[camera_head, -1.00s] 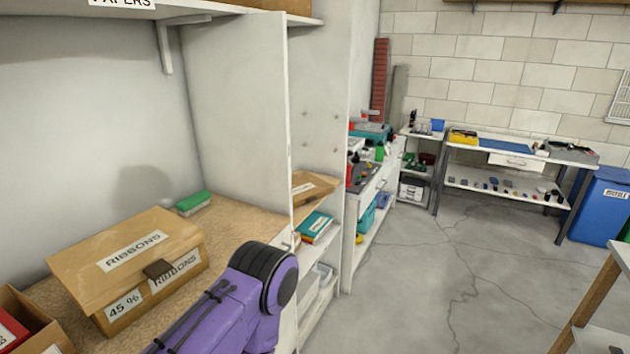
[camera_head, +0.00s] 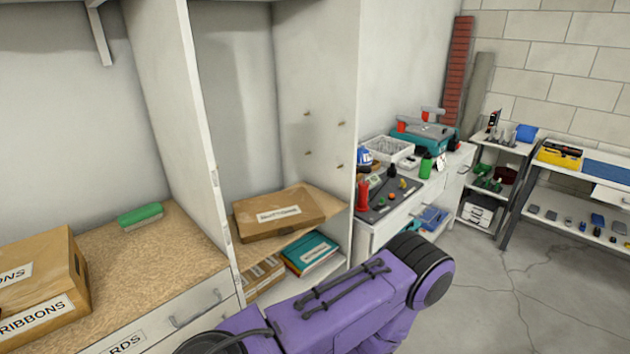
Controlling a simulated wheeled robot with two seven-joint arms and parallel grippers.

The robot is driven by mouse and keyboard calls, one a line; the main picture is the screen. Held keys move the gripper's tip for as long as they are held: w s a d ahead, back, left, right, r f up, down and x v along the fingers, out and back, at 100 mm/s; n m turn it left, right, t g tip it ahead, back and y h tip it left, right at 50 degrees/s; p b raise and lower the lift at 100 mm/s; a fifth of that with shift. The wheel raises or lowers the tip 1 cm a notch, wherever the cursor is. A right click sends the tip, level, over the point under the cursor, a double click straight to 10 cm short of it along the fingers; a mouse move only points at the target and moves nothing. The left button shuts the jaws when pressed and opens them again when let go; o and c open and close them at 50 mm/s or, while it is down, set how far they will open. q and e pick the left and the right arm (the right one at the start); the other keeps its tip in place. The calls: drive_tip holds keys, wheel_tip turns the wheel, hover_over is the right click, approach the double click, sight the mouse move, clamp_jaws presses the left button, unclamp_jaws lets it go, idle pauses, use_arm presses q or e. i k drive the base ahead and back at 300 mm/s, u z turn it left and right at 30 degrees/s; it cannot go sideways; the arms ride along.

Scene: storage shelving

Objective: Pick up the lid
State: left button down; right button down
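A flat brown cardboard piece (camera_head: 279,213) with a white label lies on a shelf inside the open bay near the middle. It looks like a shallow box or a lid; I cannot tell which. A cardboard box labelled RIBBONS (camera_head: 42,287) stands on the worktop at the left, cut off by the frame edge, with its lid (camera_head: 38,254) on top. One purple arm of mine crosses the bottom of the view in front of the bay. Neither of my grippers shows.
A green-topped brush or block (camera_head: 140,216) lies on the brown worktop (camera_head: 150,262). An upright white panel (camera_head: 184,130) divides the worktop from the bay. Teal folders (camera_head: 310,252) lie below the cardboard piece. A tool bench (camera_head: 395,215) stands beyond; open floor (camera_head: 500,310) is at right.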

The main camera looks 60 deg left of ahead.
sight(282, 213)
drive_tip(key=u, duration=0.3)
drive_tip(key=i, duration=1.05)
drive_tip(key=u, duration=0.55)
